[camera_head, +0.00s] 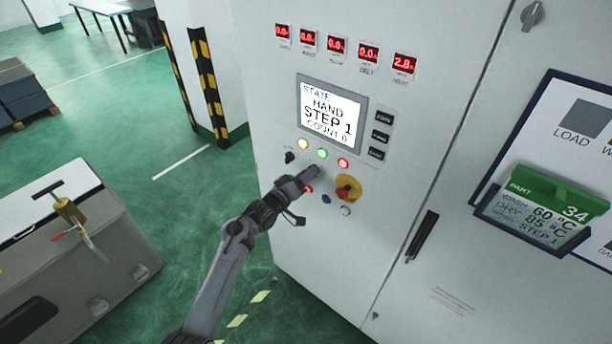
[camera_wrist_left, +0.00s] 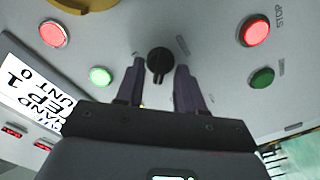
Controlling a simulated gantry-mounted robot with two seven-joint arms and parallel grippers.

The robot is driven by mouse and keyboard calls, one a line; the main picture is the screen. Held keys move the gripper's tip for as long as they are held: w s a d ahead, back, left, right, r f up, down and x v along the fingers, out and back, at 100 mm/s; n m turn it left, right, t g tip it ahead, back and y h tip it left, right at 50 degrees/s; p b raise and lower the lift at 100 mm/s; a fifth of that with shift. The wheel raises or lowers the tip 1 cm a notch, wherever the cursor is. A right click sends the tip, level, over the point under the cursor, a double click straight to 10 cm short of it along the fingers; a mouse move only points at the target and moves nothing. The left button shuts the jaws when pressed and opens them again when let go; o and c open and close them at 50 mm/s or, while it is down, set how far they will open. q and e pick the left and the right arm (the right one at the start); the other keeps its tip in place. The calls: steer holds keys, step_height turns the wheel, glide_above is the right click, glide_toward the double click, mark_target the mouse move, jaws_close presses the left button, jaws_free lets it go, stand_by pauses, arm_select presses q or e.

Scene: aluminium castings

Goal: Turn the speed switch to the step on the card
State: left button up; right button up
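A black rotary switch (camera_wrist_left: 160,62) stands between the fingertips of my left gripper (camera_wrist_left: 160,68) in the left wrist view, with a visible gap on each side. Its label is too blurred to read. In the head view my left gripper (camera_head: 306,180) is at the control panel below the lamps and hides most of this switch. The display (camera_head: 331,112) reads HAND, STEP 1, COUNT 0. The card (camera_head: 535,215), in a green-topped holder at the right, reads part 34, wash 60 °C, dry 85 °C, STEP 1. My right gripper is not in view.
Another dark knob (camera_head: 290,157) sits left of my gripper. A yellow-ringed red emergency stop (camera_head: 346,189) is close on its right. A grey case (camera_head: 75,250) stands at left.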

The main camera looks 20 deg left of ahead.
arm_select(q)
steer(key=shift+s, duration=0.15)
steer(key=v, duration=1)
steer(key=shift+s+b, duration=0.25)
steer(key=shift+b, duration=0.15)
steer(key=shift+a, duration=0.1)
